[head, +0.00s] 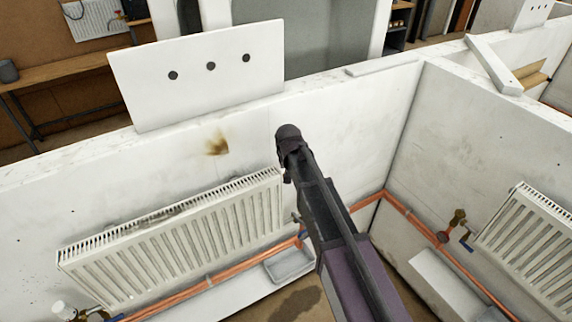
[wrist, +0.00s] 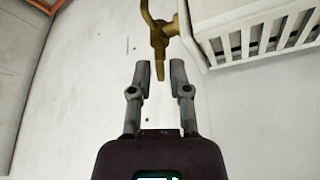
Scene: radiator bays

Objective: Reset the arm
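My arm (head: 325,210) reaches up and away from the lower right in the head view, with its dark joint (head: 289,135) in front of the white wall. My gripper does not clearly show there.
A white radiator (head: 175,240) hangs on the wall left of my arm; a radiator corner (wrist: 250,35) fills the wrist view's upper right. Copper pipe (head: 215,280) runs low along the wall. Another radiator (head: 530,235) is on the right wall. A grey tray (head: 288,266) lies below.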

